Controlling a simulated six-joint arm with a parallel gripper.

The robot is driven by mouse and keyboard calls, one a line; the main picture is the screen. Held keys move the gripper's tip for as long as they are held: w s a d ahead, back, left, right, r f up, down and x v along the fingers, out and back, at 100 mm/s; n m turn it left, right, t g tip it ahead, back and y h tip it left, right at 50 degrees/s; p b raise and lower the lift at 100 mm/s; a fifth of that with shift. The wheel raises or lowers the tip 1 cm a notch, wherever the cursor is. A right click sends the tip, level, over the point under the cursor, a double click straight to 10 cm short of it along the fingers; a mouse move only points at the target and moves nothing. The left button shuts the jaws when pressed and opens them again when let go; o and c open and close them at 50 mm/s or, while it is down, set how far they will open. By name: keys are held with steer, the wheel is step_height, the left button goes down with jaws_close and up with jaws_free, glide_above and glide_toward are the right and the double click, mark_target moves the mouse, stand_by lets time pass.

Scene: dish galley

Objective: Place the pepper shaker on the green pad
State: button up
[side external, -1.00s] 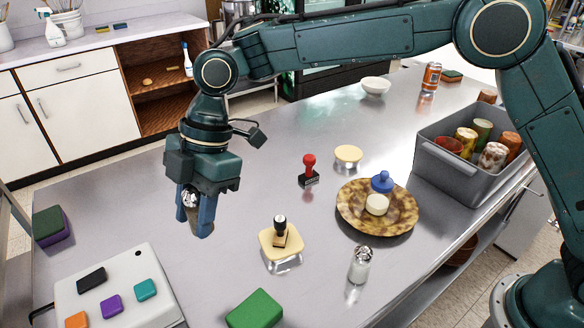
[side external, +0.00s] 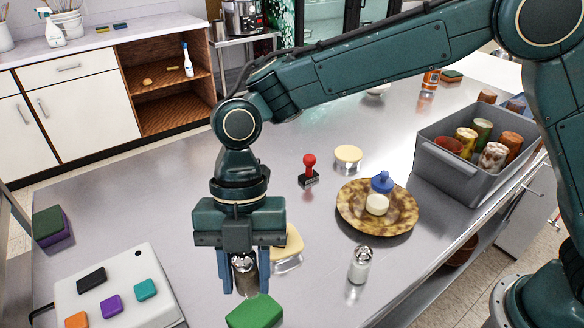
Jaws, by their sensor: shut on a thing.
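The pepper shaker (side external: 244,272), dark-bodied with a shiny metal cap, is between the blue fingers of my gripper (side external: 245,284). My gripper is shut on it and points down. The shaker looks upright. A green pad (side external: 255,311) lies on the steel table just below and in front of the shaker in the picture. The shaker's bottom appears close to the pad's far edge; I cannot tell its height above the table. Another shaker (side external: 360,266), clear with white contents and a metal cap, stands to the right.
A white board (side external: 80,312) with small coloured blocks is at left. A brown plate (side external: 400,216) with a blue-handled stamp, a red stamp (side external: 309,170) and a grey bin (side external: 440,174) of cups stand right and beyond.

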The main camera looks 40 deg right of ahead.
mark_target(248, 289)
steer(key=shift+f, duration=1.85)
steer(key=shift+f, duration=0.1)
steer(key=shift+f, duration=1.9)
steer(key=shift+f, duration=0.1)
steer(key=o, duration=1)
steer(key=shift+v, duration=6.15)
